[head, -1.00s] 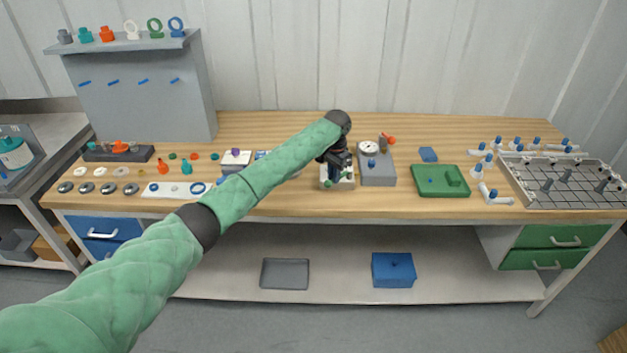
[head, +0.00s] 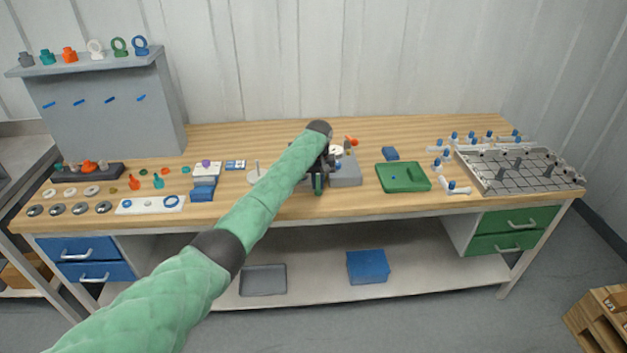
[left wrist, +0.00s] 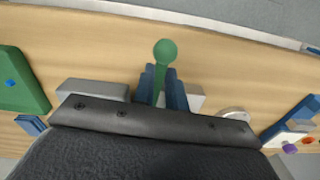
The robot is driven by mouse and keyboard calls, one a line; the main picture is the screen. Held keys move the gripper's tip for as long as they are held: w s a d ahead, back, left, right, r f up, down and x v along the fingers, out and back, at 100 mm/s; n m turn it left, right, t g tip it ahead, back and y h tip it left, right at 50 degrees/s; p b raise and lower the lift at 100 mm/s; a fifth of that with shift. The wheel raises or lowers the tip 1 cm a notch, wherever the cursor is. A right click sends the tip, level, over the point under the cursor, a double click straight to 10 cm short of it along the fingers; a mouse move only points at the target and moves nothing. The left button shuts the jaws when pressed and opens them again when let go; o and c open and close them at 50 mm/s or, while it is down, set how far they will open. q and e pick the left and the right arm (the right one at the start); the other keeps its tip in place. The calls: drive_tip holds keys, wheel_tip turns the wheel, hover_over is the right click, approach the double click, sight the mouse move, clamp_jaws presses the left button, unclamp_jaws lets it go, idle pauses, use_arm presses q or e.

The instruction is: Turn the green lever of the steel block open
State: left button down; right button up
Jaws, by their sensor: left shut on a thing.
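The green lever (left wrist: 165,52) with its ball end stands between the two blue fingers of my left gripper (left wrist: 163,82) in the left wrist view. My left gripper is shut on it. In the head view the lever (head: 318,183) shows as a small green bit under my left gripper (head: 318,175), pointing toward the bench's front edge. The steel block (left wrist: 196,98) shows as a pale corner beside the fingers in the left wrist view. The rest of it is hidden by my gripper, and in the head view my arm covers it. My right gripper is in neither view.
A grey block (head: 346,173) with a gauge and a red-handled part stands close to the right of my gripper. A green tray (head: 403,190) lies further right. A round base with a rod (head: 256,172) and blue blocks (head: 203,190) are to the left.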

use_arm(q)
drive_tip(key=shift+d+r+n, duration=0.1)
drive_tip(key=shift+d+n, duration=0.2)
drive_tip(key=shift+n, duration=0.1)
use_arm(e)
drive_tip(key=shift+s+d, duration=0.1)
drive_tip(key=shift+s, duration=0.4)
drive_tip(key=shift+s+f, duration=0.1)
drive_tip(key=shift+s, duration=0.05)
use_arm(q)
drive_tip(key=c, duration=1.7)
unclamp_jaws()
drive_tip(key=shift+w+d, duration=0.1)
drive_tip(key=shift+r, duration=0.1)
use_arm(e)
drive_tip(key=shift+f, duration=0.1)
use_arm(q)
wheel_tip(320, 180, up, 8)
drive_tip(key=b, duration=0.3)
drive_tip(key=shift+f, duration=0.25)
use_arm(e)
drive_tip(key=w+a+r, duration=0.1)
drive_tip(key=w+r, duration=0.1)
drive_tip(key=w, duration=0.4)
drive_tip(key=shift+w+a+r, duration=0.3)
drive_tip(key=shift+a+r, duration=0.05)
